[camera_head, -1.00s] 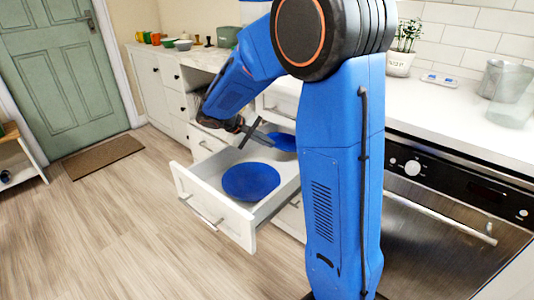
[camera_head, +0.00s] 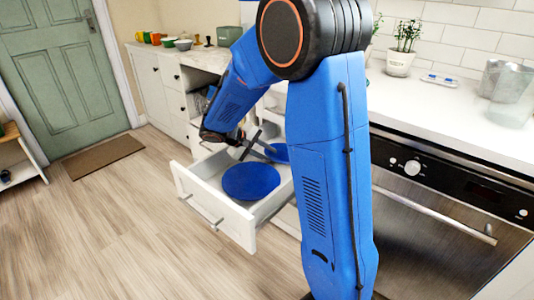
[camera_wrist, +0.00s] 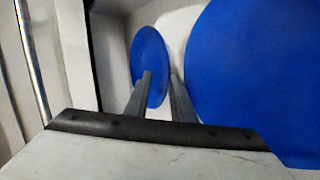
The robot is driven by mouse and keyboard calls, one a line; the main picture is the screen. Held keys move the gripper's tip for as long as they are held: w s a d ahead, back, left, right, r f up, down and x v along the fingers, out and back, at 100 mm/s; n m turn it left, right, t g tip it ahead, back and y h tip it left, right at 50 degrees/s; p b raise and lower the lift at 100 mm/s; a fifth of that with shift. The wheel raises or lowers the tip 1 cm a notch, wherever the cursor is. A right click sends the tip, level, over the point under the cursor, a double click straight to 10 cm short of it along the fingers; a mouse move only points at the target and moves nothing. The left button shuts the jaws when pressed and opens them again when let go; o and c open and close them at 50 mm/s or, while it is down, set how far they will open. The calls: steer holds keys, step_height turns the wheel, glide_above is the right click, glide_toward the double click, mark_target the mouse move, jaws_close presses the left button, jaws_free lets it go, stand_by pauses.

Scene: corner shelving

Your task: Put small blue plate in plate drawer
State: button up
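The small blue plate (camera_head: 277,153) shows at the back of the open drawer (camera_head: 217,204), partly hidden by my arm and gripper. A larger blue plate (camera_head: 250,181) lies flat in the front of the drawer. My gripper (camera_head: 255,149) is over the drawer's rear part, with its two fingers apart. In the wrist view the small plate (camera_wrist: 150,50) looks like a narrow oval beyond the fingers (camera_wrist: 160,78). One finger overlaps it and its right edge shows between them. I cannot tell whether they touch. The large plate (camera_wrist: 250,75) fills the right side.
The worktop (camera_head: 450,115) and oven (camera_head: 440,200) are at the right. Cups and bowls (camera_head: 165,40) stand on the far counter. A plant pot (camera_head: 400,62) stands on the worktop.

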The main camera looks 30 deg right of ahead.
steer(key=shift+a+r, duration=0.1)
steer(key=shift+r, duration=0.15)
steer(key=v, duration=1.1)
steer(key=s+a+t+y, duration=0.1)
steer(key=s+y, duration=0.2)
steer(key=s, duration=0.7)
steer(key=s+a+r+t+y, duration=0.1)
steer(key=s+a+t+y, duration=0.1)
steer(key=s, duration=0.9)
steer(key=s+a+t+y, duration=0.1)
steer(key=s+y, duration=0.3)
steer(key=s, duration=0.6)
steer(key=shift+s+a+r+m+t+y, duration=0.2)
steer(key=shift+s+r+m+t+y, duration=0.1)
steer(key=shift+c, duration=0.5)
